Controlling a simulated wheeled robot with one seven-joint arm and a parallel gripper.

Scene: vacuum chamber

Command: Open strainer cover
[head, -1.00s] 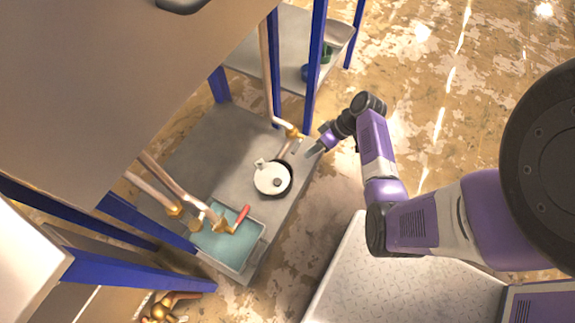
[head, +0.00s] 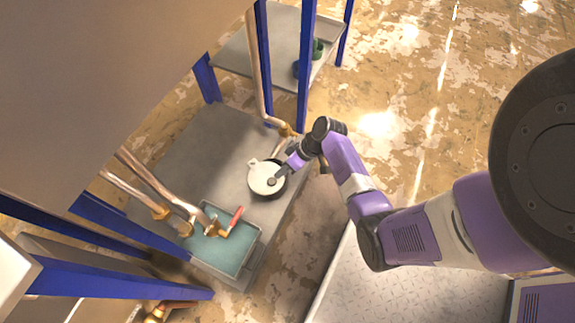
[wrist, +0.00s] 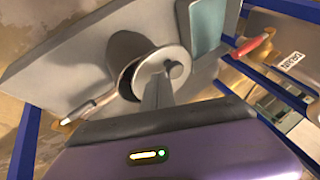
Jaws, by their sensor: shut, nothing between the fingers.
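The strainer cover (head: 262,178) is a round white disc with a small tab and a dark knob-like spot near its right side. It sits in or on a dark round strainer body (head: 281,189) on the grey lower shelf. My gripper (head: 279,175) reaches in from the right, with its fingertips over the cover's right part. In the wrist view the cover (wrist: 148,72) is at the centre, looking grey, and my shut fingers (wrist: 157,88) overlap its near part. I cannot tell whether they touch it. The dark strainer rim (wrist: 124,60) shows to its left.
A teal tray (head: 225,247) lies on the shelf (head: 200,140) left of and nearer than the strainer, with a red-handled valve (head: 232,222) over it. Copper pipes (head: 150,183) come down nearby. Blue posts (head: 305,65) stand behind. A second shelf with green items (head: 317,48) is farther back.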

